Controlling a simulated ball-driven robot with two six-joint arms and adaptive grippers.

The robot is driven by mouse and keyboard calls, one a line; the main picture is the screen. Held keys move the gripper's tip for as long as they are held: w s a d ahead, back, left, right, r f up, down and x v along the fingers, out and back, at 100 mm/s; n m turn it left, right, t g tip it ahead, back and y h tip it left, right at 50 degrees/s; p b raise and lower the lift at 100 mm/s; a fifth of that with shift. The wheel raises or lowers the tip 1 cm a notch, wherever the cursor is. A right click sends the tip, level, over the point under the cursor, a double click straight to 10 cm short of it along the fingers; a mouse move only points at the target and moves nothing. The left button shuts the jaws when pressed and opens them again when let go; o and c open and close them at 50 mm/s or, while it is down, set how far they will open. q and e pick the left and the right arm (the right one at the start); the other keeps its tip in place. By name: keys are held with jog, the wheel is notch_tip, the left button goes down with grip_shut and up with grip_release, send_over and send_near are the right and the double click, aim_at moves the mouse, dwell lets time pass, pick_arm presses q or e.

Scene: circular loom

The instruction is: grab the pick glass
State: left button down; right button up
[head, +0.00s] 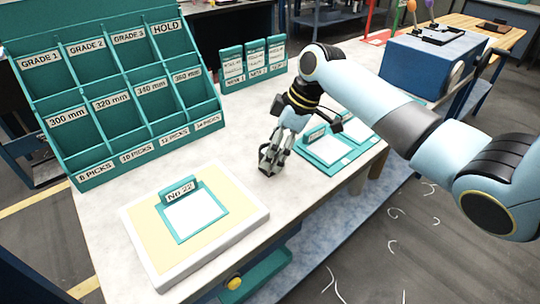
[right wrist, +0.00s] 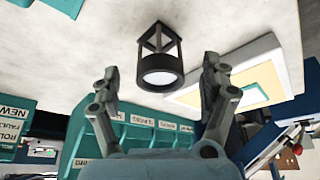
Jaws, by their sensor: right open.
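The pick glass (right wrist: 160,58) is a small black open frame with a round pale lens, on the pale table top in the right wrist view. My right gripper (right wrist: 161,70) is open, with one finger to each side of the glass in the picture and a visible gap on both sides. In the head view my right gripper (head: 271,160) points down low over the middle of the table. There I cannot tell the glass apart from the dark fingers. My left gripper is not in view.
A teal sorting rack (head: 115,100) stands at the back left. A white-rimmed board (head: 160,275) with a card labelled No 22 lies in front. Teal card holders (head: 325,150) lie right of the gripper. A blue box (head: 425,65) is at the back right.

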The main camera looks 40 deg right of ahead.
jog(key=shift+x, duration=1.25)
jog(key=c, duration=1.1)
jog(key=shift+c, duration=0.4)
jog(key=shift+r, duration=0.2)
